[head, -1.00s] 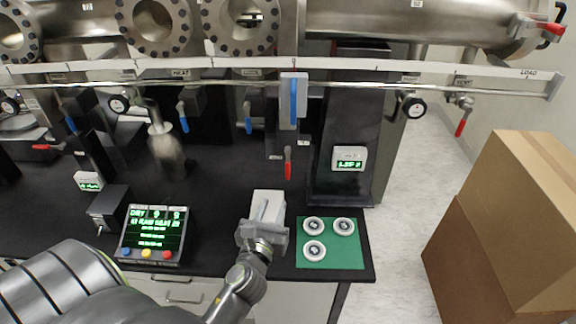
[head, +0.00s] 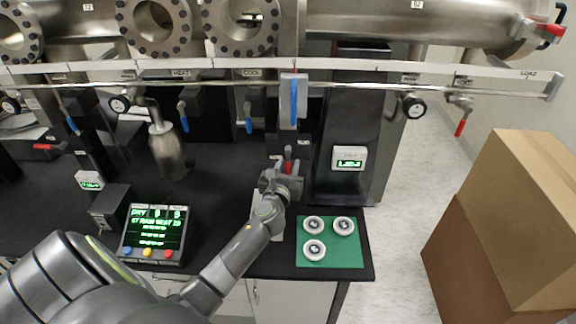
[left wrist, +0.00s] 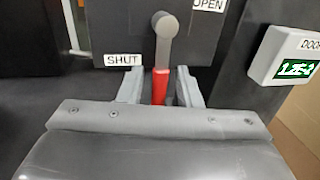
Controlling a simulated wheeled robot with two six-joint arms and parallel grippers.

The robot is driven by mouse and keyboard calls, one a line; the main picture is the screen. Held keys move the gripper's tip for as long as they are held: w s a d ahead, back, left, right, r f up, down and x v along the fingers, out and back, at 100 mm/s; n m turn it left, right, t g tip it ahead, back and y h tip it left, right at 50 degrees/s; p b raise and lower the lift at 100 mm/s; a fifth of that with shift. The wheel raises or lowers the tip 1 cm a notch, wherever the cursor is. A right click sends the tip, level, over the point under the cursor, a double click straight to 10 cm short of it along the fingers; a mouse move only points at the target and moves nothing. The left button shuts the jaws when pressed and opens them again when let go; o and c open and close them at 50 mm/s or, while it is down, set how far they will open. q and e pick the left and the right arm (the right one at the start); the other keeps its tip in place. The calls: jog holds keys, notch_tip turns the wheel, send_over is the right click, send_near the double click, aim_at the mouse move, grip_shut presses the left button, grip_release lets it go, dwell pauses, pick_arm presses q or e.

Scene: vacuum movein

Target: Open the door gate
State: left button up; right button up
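The door gate's lever shows in the left wrist view as a grey pivot arm with a red grip (left wrist: 160,86) hanging down from a dark panel. A SHUT label (left wrist: 123,60) is left of it and an OPEN label (left wrist: 209,5) is up and to the right. My left gripper (left wrist: 160,88) is open, with one finger on each side of the red grip and small gaps showing. In the head view, my left gripper (head: 282,170) is at the red grip (head: 288,153) and hides its lower part. My right gripper is not in view.
A small display box (head: 349,158) with green digits is right of the lever, labelled DOOR in the wrist view. A green mat (head: 333,256) with white round pieces lies at the bench's right end. A control screen (head: 154,232) stands left. Cardboard boxes (head: 505,235) stand far right.

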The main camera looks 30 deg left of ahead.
pick_arm(q)
jog(key=shift+w, duration=0.1)
jog(key=shift+c, duration=0.4)
grip_shut()
jog(key=w+d+r+n+y+b, duration=0.1)
jog(key=d+r+n+y+b, duration=0.1)
jog(key=n+b, duration=0.6)
jog(key=w+d+r+n+y+b, duration=0.1)
jog(key=d+r+n+y+b, duration=0.1)
jog(key=n+b, duration=0.5)
jog(key=r+n, duration=0.1)
jog(key=n, duration=0.5)
jog(key=shift+w+d+r+y+b, duration=0.2)
jog(key=shift+w+r+y+b, duration=0.1)
jog(key=shift+w+b, duration=0.1)
jog(key=shift+n, duration=0.3)
